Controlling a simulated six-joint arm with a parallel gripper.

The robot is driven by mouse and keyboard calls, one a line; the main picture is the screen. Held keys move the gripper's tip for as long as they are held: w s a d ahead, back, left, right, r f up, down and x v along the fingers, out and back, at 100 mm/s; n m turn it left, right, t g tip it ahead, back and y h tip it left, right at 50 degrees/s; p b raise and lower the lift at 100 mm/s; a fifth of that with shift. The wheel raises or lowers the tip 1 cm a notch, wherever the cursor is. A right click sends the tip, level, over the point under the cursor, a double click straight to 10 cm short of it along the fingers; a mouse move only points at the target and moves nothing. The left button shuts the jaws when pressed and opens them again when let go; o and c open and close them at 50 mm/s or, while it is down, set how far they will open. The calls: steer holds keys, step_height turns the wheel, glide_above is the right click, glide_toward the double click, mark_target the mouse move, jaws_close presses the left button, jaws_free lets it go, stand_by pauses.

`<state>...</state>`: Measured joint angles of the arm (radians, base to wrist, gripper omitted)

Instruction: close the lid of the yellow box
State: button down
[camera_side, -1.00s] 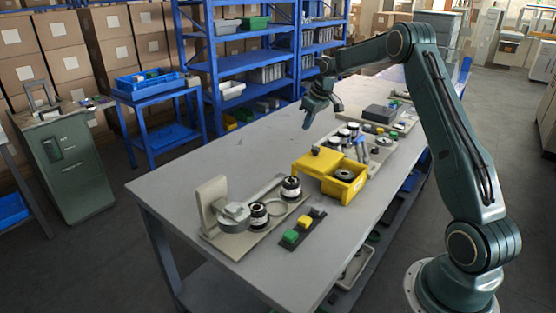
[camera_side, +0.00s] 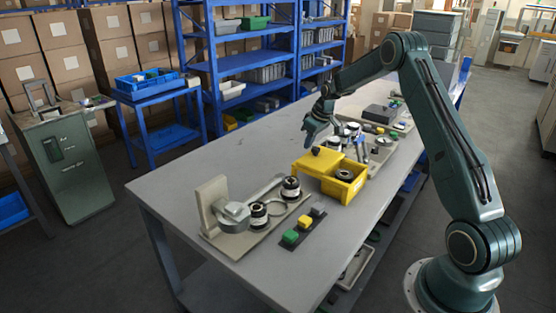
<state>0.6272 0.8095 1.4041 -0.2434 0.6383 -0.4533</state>
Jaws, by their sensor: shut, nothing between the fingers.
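The yellow box (camera_side: 346,188) stands on the grey table. Its right part is open and shows a dark round part (camera_side: 345,175) inside. The yellow lid (camera_side: 318,163) covers the left part of the box and bears a dark knob (camera_side: 316,150). My gripper (camera_side: 307,143) points down just behind and above the lid, near the knob. It is shut and empty. Whether it touches the knob or lid cannot be told from this view.
A beige fixture (camera_side: 213,200) with dark cylinders (camera_side: 290,189) stands in front on the left. A dark strip with green, yellow and grey buttons (camera_side: 303,227) lies in front of the box. More parts stand behind the box. The table's left side (camera_side: 215,158) is clear.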

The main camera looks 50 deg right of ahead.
steer(key=shift+s, duration=0.4)
steer(key=shift+s, duration=0.1)
glide_toward(332, 162)
steer(key=x, duration=0.2)
steer(key=w+x, duration=0.1)
steer(key=x, duration=0.2)
steer(key=shift+d, duration=0.15)
steer(key=shift+s, duration=0.5)
steer(key=shift+s+f, duration=0.1)
